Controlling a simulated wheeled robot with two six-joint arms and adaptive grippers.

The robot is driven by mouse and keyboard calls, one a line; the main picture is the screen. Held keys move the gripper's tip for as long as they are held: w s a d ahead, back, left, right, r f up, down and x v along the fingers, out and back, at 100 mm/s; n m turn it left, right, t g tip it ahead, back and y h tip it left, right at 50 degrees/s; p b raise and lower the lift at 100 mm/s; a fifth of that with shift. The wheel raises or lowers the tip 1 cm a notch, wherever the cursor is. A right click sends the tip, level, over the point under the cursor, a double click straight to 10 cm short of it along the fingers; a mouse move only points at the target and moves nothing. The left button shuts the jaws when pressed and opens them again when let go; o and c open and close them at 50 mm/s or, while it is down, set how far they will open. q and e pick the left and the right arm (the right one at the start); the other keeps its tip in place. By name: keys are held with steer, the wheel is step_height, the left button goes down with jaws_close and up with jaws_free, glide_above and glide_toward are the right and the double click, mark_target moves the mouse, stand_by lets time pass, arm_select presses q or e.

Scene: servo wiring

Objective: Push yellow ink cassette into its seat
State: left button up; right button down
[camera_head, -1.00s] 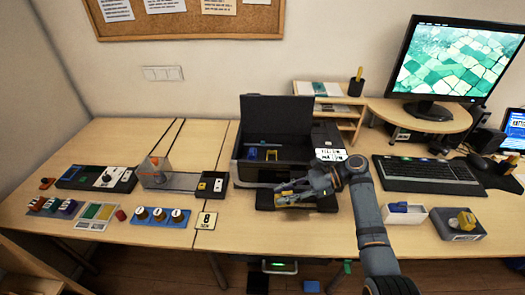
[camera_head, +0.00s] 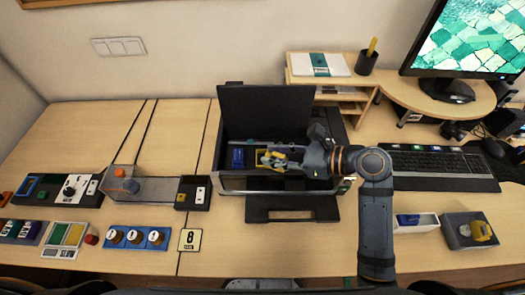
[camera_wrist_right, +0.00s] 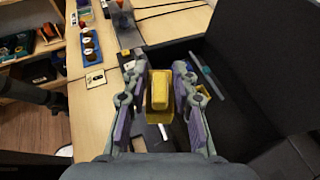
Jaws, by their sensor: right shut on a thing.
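The yellow ink cassette (camera_wrist_right: 158,90) is between the two fingers of my right gripper (camera_wrist_right: 160,100) in the wrist view. My right gripper (camera_head: 268,160) is shut on it, inside the open black printer (camera_head: 262,103). A yellow-edged seat (camera_head: 262,153) shows right at the fingertips in the head view. A bit of yellow edge (camera_wrist_right: 203,91) shows right of the fingers in the wrist view. Whether the cassette touches the seat is hidden by the fingers. A blue cassette (camera_head: 237,158) sits left of the gripper in the printer. My left gripper is not in view.
The printer's raised lid stands behind the gripper, and its front tray (camera_head: 292,208) sticks out. Control panels (camera_head: 137,236) stand left. The desk behind them is clear.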

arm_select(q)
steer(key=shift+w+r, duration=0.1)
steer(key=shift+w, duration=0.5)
arm_select(e)
steer(key=shift+w+a+f, duration=0.55)
steer(key=shift+w+f, duration=1.25)
steer(key=shift+f, duration=0.2)
steer(key=shift+w+a+f, duration=0.6)
steer(key=shift+w+f, duration=1.25)
steer(key=shift+f, duration=0.1)
steer(key=shift+w+a+f, duration=0.55)
steer(key=shift+w+f, duration=1.25)
steer(key=shift+f, duration=0.2)
steer(key=shift+f, duration=0.1)
steer(key=c, duration=1.1)
jaws_free()
steer(key=shift+o, duration=0.2)
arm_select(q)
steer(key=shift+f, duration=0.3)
arm_select(e)
steer(key=v, duration=1.2)
steer(key=shift+r, duration=0.25)
